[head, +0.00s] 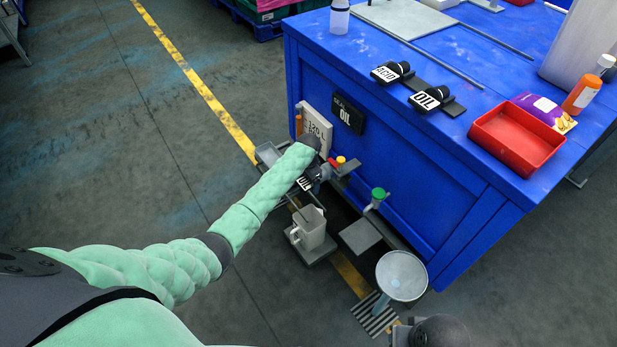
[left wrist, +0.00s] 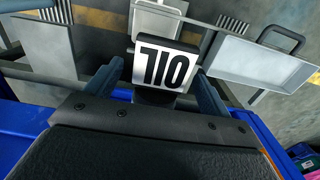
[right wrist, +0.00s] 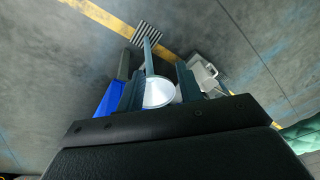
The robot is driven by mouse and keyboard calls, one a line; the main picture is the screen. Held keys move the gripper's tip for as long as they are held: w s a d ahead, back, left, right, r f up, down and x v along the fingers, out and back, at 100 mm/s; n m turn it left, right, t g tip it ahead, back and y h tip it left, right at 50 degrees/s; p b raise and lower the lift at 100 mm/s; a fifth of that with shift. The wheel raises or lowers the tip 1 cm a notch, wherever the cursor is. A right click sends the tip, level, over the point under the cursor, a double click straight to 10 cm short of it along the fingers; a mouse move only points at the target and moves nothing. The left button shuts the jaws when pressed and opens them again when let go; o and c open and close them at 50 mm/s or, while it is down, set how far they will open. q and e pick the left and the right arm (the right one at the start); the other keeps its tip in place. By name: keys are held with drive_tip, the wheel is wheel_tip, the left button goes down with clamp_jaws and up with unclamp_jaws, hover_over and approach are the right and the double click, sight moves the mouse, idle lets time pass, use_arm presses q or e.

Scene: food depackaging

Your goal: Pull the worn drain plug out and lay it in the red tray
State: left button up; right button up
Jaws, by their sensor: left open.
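The worn plug, a dark piece with a white OIL label (head: 304,184), sits low beside the blue bench. In the left wrist view its label (left wrist: 165,66) appears upside down. My left gripper (left wrist: 160,78) is open, one finger on each side of it; I cannot tell whether they touch. The plug's seat is hidden. The red tray (head: 517,138) is empty on the bench top at right. My right gripper (right wrist: 158,75) has its fingers apart, low near the bench corner; a round-topped stand (right wrist: 158,92) shows between them.
Two black plugs, labelled ACID (head: 386,74) and OIL (head: 427,101), lie on the bench top (head: 440,150). A purple packet (head: 545,110) and orange bottle (head: 581,94) are near the tray. A grey jug (head: 309,230) stands below my left arm. A green-topped tap (head: 377,195) juts from the bench.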

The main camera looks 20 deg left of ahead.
sight(299, 185)
drive_tip(key=shift+a, duration=0.1)
